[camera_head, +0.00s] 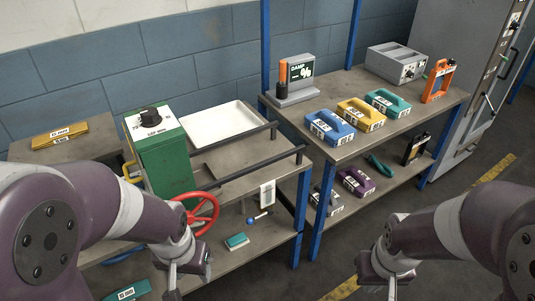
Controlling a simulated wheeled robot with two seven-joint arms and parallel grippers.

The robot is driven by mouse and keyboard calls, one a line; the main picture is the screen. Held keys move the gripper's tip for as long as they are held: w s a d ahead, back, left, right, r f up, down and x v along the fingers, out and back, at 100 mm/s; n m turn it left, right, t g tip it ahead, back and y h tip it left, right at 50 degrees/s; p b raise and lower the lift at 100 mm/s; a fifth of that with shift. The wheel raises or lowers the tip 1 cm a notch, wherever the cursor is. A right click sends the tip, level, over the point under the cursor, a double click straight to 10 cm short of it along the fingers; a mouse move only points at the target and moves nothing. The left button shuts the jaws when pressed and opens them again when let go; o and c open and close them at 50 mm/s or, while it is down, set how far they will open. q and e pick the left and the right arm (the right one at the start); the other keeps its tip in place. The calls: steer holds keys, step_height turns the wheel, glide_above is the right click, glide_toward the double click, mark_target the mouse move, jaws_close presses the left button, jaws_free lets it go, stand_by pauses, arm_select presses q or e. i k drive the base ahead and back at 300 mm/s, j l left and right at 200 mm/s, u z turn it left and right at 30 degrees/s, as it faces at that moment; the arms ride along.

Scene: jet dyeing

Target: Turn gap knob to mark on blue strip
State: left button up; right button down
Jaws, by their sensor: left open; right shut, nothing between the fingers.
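A black knob (150,117) sits on a white dial plate (157,131) on top of a green box-shaped unit (168,165). The plate's markings are too small to read for certain, and I cannot make out a blue strip on it. My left gripper (187,272) is open, low in front of the green unit, below and apart from the knob. My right gripper (384,286) is shut and empty at the bottom edge, far from the knob.
A red handwheel (201,214) is on the unit's front right. A white tray (222,125) and dark rails (255,165) lie to its right. Blue, yellow and teal handled blocks (388,103) stand on the right bench. A yellow bar (60,135) lies at the left.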

mark_target(149, 116)
steer(key=u, duration=1.05)
